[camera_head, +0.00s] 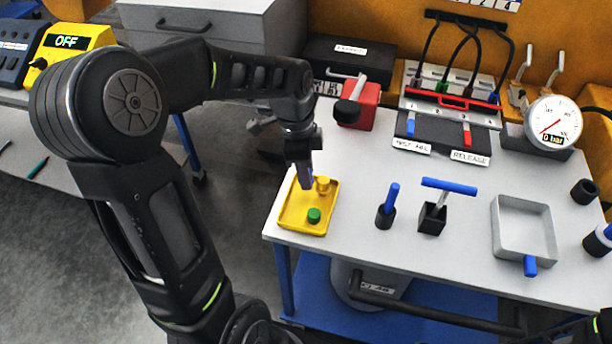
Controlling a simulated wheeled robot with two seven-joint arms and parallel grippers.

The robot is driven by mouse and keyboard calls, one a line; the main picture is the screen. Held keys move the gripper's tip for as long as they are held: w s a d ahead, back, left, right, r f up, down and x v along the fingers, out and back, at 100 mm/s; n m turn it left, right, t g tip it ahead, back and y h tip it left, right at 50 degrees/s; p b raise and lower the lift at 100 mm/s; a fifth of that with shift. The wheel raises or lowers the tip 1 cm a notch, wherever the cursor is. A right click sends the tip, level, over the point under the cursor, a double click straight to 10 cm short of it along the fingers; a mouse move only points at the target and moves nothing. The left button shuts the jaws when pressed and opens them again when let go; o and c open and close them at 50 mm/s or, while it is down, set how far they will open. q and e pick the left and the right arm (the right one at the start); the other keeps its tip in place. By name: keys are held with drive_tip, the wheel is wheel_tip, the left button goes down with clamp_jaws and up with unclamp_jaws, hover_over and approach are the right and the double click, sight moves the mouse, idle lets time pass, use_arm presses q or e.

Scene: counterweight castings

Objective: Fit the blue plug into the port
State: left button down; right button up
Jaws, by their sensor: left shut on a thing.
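My left gripper (303,160) points down over the yellow tray (289,222) at the left end of the white table. It is shut on a dull blue-violet piece, which looks like the blue plug (304,178). Most of the plug's upper part is hidden by the fingers. I cannot tell whether its lower end touches the tray. A yellow piece (322,184) and a green piece (314,215) stand in the tray beside it. At the back is a numbered panel (452,110) with dark cables and coloured connectors; I cannot make out which opening is the port. My right gripper is out of view.
A red block with a black-knobbed lever (362,104) stands behind the tray. A gauge (553,122) is at the back right. A blue peg in a holder (387,212), a blue T-handle (448,187) and a grey open box (497,228) stand on the table (350,235).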

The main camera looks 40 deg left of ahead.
use_arm(q)
wheel_tip(320, 180, up, 9)
drive_tip(key=shift+f+b, duration=0.2)
drive_tip(key=shift+b, duration=0.1)
drive_tip(key=shift+d, duration=0.1)
idle(0.4)
